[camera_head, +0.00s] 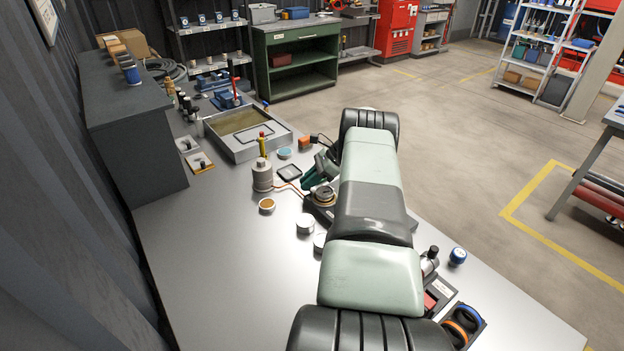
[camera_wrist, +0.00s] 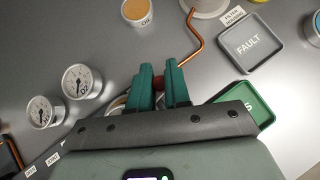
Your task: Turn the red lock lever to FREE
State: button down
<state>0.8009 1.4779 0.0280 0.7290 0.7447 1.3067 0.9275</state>
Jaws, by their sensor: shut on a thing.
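In the wrist view my gripper (camera_wrist: 160,80) has its green fingers shut on a small dark-red knob (camera_wrist: 158,83), which looks like the end of the red lock lever. Only a little of the knob shows between the fingers; the rest of the lever and any FREE mark are hidden. In the head view my gripper (camera_head: 318,172) is low over the bench, beside a round part with a brass-coloured ring (camera_head: 324,195). My own arm covers much of that spot.
Two gauges (camera_wrist: 82,82) lie left of the fingers. An orange-topped cup (camera_wrist: 140,10) stands beyond. The bench's left front (camera_head: 210,260) is clear.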

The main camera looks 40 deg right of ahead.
jog(key=shift+s+a+n+g+y, duration=0.15)
jog(key=shift+a+n+g, duration=0.25)
jog(key=shift+n, duration=0.25)
jog(key=shift+s+a+n+g+y, duration=0.15)
jog(key=shift+a+n+g, duration=0.1)
jog(key=shift+n+g, duration=0.35)
jog(key=c, duration=1.1)
grip_release()
notch_tip(320, 180, up, 10)
